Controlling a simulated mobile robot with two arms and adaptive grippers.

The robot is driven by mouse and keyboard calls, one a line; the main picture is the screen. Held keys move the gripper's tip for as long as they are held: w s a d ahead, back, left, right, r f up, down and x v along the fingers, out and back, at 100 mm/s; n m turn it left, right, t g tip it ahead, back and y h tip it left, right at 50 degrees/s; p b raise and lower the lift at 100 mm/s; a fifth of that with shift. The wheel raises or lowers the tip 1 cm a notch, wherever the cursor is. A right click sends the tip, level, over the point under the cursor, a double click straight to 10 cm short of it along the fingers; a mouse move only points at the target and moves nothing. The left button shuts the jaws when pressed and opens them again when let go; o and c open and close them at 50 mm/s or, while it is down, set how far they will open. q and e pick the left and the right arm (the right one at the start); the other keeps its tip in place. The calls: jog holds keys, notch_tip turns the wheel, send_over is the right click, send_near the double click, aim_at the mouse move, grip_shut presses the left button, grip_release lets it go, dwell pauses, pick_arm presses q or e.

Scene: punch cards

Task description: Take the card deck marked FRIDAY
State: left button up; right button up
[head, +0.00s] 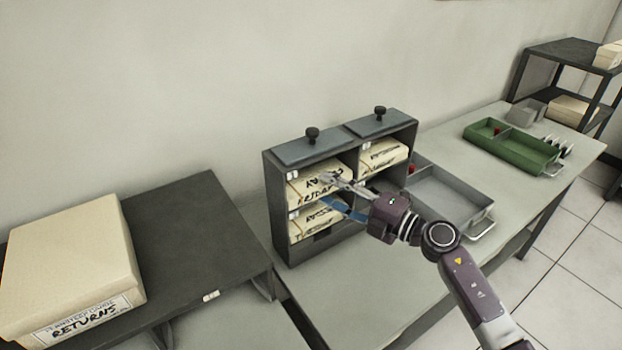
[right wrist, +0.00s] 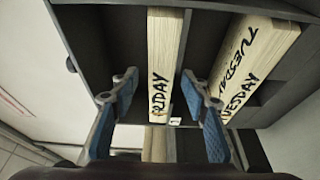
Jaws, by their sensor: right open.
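The deck marked FRIDAY (head: 308,194) is a cream block of cards with black lettering in the upper left compartment of a dark grey rack (head: 277,220). In the right wrist view the deck (right wrist: 163,50) appears between the fingers, with "RIDAY" legible. My right gripper (head: 333,190) is open at the front of that compartment, its blue-padded fingers on either side of the deck, apart from it as far as I can tell. It hides part of the deck's front in the head view. My left gripper is not in view.
A deck marked TUESDAY (right wrist: 245,65) lies in the compartment below; another deck (head: 383,156) is upper right. Two lids with black knobs top the rack. A grey tray (head: 440,192) and green tray (head: 545,155) stand right. A RETURNS box (head: 75,260) is left.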

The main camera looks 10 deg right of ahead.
aim_at(313, 182)
jog(key=p+x, duration=0.1)
jog(key=x, duration=0.3)
jog(key=shift+w+a+p, duration=0.1)
jog(key=shift+w+p, duration=0.25)
jog(key=shift+w, duration=0.05)
jog(key=shift+w+a, duration=0.2)
jog(key=shift+a, duration=0.05)
jog(key=shift+f, duration=0.1)
jog(key=c, duration=1)
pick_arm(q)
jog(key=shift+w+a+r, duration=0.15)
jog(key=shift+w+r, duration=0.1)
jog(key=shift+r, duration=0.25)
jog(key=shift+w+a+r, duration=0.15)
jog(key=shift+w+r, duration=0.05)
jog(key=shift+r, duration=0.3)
pick_arm(e)
grip_shut()
